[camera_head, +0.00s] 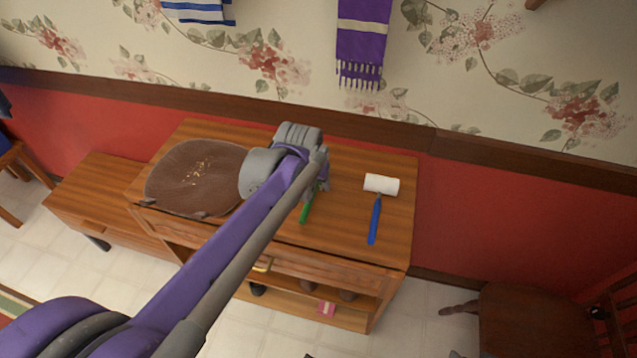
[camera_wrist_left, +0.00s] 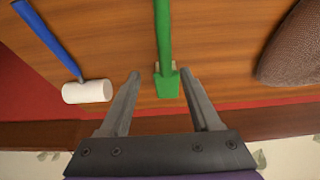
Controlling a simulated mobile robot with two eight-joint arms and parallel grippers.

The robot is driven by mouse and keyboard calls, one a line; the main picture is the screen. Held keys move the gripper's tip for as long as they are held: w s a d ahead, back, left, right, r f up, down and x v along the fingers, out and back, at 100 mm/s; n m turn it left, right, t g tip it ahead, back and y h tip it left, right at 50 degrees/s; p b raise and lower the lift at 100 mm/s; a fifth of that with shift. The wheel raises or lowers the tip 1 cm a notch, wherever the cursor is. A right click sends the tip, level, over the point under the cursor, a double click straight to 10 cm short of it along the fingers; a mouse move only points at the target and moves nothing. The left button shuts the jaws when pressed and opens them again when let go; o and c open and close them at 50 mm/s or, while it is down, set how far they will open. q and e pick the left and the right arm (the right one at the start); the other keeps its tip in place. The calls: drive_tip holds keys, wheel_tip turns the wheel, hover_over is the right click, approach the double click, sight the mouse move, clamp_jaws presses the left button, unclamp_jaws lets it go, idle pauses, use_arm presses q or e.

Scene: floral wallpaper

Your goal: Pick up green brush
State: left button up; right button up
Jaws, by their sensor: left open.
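The green brush (camera_head: 307,207) lies on the wooden cabinet top (camera_head: 345,232), mostly hidden by my left arm in the head view. In the left wrist view, the brush (camera_wrist_left: 164,40) shows its long green handle and a wider green head with pale bristle edges. My left gripper (camera_head: 322,182) is over the cabinet top at the brush. In the left wrist view, its two fingers (camera_wrist_left: 163,75) are open, one on each side of the brush head, with gaps between them and it.
A paint roller with a white head (camera_head: 382,184) and blue handle lies right of the brush; it also shows in the left wrist view (camera_wrist_left: 87,91). A brown round cushion-like object (camera_head: 195,178) lies left. A dark chair (camera_head: 535,322) stands at right.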

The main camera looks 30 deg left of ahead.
sight(313, 187)
use_arm(q)
drive_tip(key=x, duration=0.4)
drive_tip(key=a+b+x, duration=0.1)
drive_tip(key=x, duration=0.1)
drive_tip(key=shift+w+f, duration=0.15)
drive_tip(key=shift+w, duration=0.1)
clamp_jaws()
